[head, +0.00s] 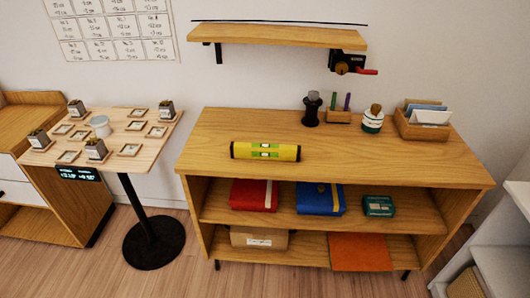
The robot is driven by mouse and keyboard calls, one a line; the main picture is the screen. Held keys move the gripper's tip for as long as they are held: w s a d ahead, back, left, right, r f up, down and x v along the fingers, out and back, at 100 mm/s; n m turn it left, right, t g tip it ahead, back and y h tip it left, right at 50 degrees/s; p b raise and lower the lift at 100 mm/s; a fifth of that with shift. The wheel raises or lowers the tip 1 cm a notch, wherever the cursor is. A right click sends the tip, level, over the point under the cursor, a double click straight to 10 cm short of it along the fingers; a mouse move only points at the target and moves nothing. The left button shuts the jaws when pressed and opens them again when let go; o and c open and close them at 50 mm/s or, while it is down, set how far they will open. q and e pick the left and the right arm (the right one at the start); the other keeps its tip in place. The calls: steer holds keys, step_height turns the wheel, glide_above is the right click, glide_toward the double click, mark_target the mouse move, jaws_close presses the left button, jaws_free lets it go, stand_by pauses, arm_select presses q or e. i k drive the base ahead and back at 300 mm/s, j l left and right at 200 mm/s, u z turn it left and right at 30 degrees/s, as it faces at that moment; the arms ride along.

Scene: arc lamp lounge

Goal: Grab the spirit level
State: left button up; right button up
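A yellow spirit level (284,151) with black end caps and green vials lies on the wooden top of a low shelf unit (338,161), left of its middle and near the front edge. Its whole length is in plain sight, and nothing touches it from above. Neither my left gripper nor my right gripper shows in the head view.
A black grinder-like item (312,110), a pen holder (339,116), a jar (372,121) and a card box (424,123) stand along the back. A wall shelf (280,36) hangs above. A small round-based table (111,157) stands left. The top around the level is clear.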

mark_target(237, 150)
steer(key=i+j+z, duration=0.65)
steer(key=i+j, duration=0.15)
